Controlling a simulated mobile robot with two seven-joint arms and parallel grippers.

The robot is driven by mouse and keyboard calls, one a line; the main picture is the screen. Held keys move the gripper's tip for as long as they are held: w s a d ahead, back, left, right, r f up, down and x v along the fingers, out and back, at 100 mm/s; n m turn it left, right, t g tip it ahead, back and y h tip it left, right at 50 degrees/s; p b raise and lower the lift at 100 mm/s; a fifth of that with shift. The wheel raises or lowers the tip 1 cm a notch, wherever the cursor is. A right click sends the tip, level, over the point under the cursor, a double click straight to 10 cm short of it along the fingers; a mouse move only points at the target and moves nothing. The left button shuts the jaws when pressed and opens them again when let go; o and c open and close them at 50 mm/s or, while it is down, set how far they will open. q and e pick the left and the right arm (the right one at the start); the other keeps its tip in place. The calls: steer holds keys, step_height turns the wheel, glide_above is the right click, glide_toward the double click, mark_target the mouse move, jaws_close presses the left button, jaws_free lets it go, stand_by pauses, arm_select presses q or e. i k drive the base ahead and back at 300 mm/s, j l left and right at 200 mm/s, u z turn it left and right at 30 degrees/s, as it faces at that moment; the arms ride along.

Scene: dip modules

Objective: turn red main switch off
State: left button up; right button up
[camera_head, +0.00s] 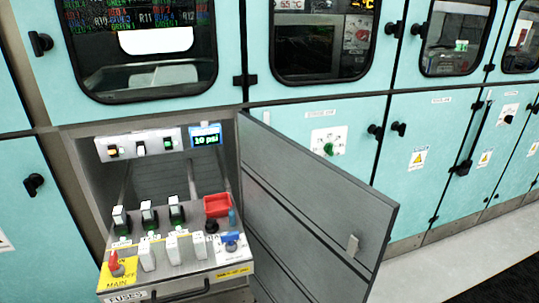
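The red main switch (116,264) is on a yellow plate at the front left corner of the pulled-out fuse drawer. The plate carries the word MAIN, and part of an OFF marking shows beside the switch. The red handle stands roughly upright and leans a little; its exact setting is too small to tell. The drawer (190,283) sits in the lower open cabinet and has a label reading FUSES on its front. Neither of my grippers is in view.
A grey cabinet door (312,220) stands swung open right of the drawer. White fuse blocks (172,249), black-based modules (148,215), a red bin (217,205) and a blue knob (231,240) are on the drawer. Pale floor (450,260) is clear at right.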

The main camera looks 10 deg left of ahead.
mark_target(113, 265)
steer(key=u, duration=1.15)
